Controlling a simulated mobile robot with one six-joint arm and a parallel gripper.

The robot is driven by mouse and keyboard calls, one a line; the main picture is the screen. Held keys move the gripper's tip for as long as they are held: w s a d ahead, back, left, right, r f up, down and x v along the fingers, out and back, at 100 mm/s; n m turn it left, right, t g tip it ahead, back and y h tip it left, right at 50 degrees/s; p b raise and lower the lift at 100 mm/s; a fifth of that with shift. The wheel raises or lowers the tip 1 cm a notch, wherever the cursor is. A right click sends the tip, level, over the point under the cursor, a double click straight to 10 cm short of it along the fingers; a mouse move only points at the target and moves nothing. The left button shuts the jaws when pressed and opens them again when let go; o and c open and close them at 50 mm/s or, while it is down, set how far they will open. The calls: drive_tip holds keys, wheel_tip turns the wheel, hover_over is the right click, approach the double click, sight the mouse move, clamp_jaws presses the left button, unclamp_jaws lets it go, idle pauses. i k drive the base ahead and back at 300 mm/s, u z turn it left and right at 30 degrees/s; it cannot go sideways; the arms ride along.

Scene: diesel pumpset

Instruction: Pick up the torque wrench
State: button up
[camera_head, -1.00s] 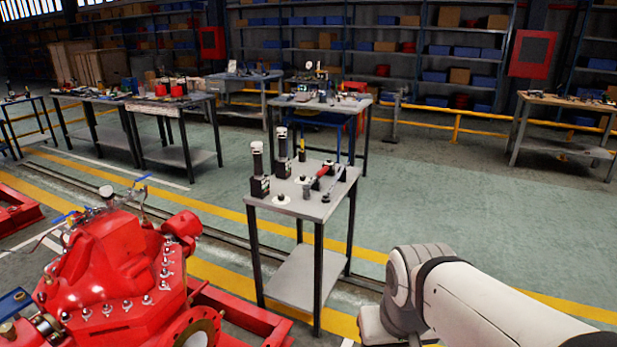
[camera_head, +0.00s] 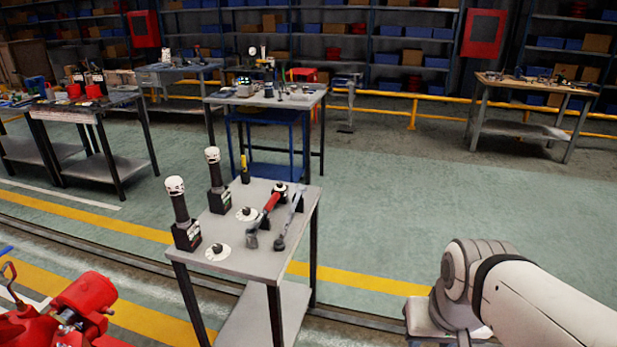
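A small grey-topped table (camera_head: 257,264) stands near the middle of the view with several tools on it. Two long tools lie side by side towards its right edge. I cannot tell for sure which is the torque wrench. My arm shows at the lower right, apart from the table. My gripper is not in view.
Two dark upright devices with white tops (camera_head: 180,208) (camera_head: 216,178) stand on the table's left side, beside white discs (camera_head: 217,252). Red pump machinery (camera_head: 85,305) is at the lower left. The floor to the right is open.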

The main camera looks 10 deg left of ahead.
sight(251, 233)
drive_tip(key=u, duration=0.2)
drive_tip(key=i, duration=1.45)
drive_tip(key=u, duration=0.9)
drive_tip(key=k, duration=0.75)
drive_tip(key=u, duration=0.15)
drive_tip(key=i, duration=0.9)
drive_tip(key=z, duration=0.05)
